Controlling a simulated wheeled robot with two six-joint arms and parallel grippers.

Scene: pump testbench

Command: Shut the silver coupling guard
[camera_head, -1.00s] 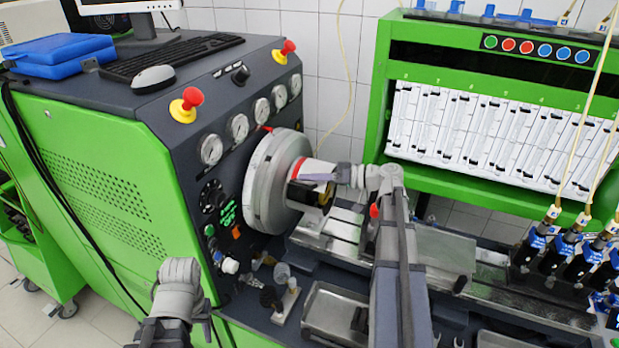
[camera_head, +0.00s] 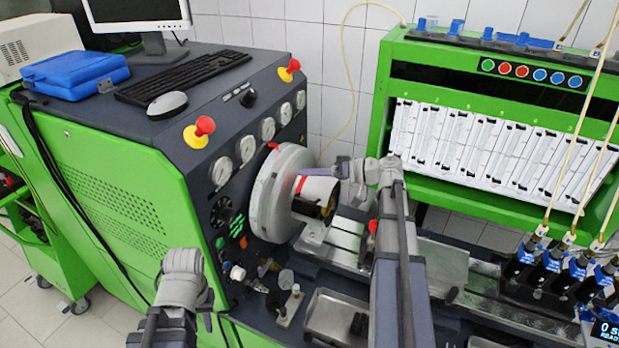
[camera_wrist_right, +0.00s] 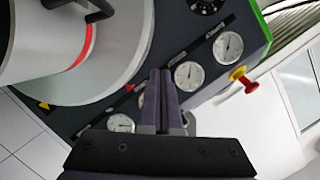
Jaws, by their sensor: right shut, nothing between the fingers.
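The large round silver coupling guard (camera_head: 270,200) stands on the face of the green and dark-grey bench. A white cylinder with a red band (camera_head: 318,190) juts out in front of it. In the right wrist view the silver guard (camera_wrist_right: 128,50) fills the upper left. My right gripper (camera_head: 338,168) is at the far right side of the white cylinder in the head view, partly hidden there. In the wrist view my right gripper (camera_wrist_right: 167,75) is shut and empty, its fingers pointing past the guard's rim towards the gauges. My left gripper (camera_head: 205,318) is low at the left; its fingers are unclear.
Several gauges (camera_head: 245,148) and two red-and-yellow emergency knobs (camera_head: 200,131) line the bench front. A metal tray (camera_head: 330,312) and small fittings lie below the guard. A green rack with white tubes (camera_head: 480,150) stands at the right. Black injectors (camera_head: 560,275) hang at far right.

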